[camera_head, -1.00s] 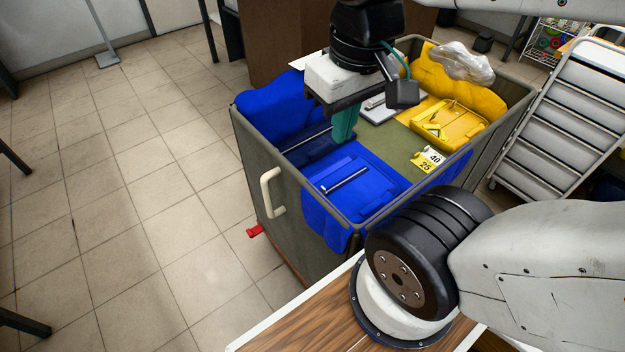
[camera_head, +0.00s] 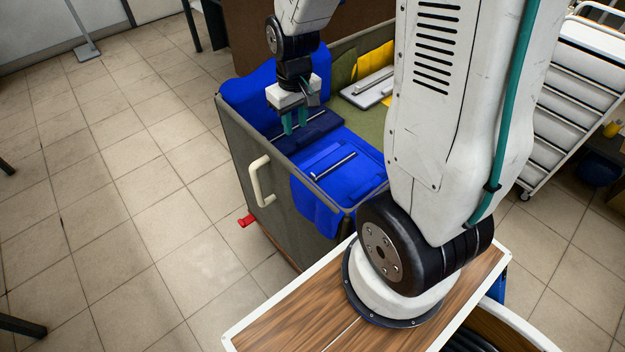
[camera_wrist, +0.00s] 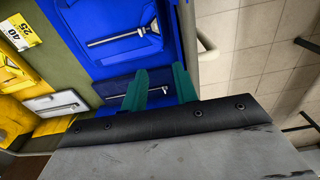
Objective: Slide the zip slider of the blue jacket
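A bright blue garment-like piece (camera_head: 365,174) with a silver zip bar lies at the cart's near side; it also shows at the top of the wrist view (camera_wrist: 150,48). A darker navy piece (camera_head: 326,122) with a thin zip strip lies beyond it, and it shows below the bright blue one in the wrist view (camera_wrist: 113,87). I cannot tell which is the blue jacket. My gripper (camera_head: 295,128) is over the navy piece, its two green fingers apart with nothing visibly held; in the wrist view (camera_wrist: 160,78) they flank the strip's end. Contact is unclear.
The grey-walled cart (camera_head: 240,145) has a white handle (camera_head: 258,182) outside. A grey zip piece (camera_head: 365,90) and yellow cloth (camera_head: 373,60) lie farther in. Blue cloth is heaped at the far left corner (camera_head: 250,90). A slatted trolley (camera_head: 565,110) stands right.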

